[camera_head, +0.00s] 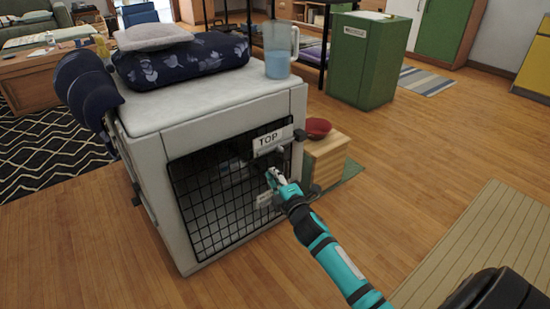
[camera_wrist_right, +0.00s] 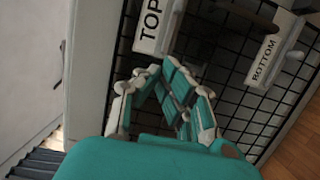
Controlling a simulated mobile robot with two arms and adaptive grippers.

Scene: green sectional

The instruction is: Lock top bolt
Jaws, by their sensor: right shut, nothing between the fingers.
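The crate's black wire door (camera_head: 215,195) appears closed at its front. A white plate marked TOP (camera_head: 268,140) sits at the door's upper right; it also shows in the wrist view (camera_wrist_right: 150,24). A pale bolt handle (camera_wrist_right: 176,18) lies beside that plate; its exact position is unclear. My right gripper (camera_head: 271,176) is shut and empty, in front of the door just below the TOP plate. My left gripper is not in view.
The pale crate (camera_head: 185,108) carries a dark patterned cushion (camera_head: 185,60) and a jug (camera_head: 279,55). A wooden box (camera_head: 325,158) with a red bowl (camera_head: 318,127) stands close to its right. The wooden floor in front is open.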

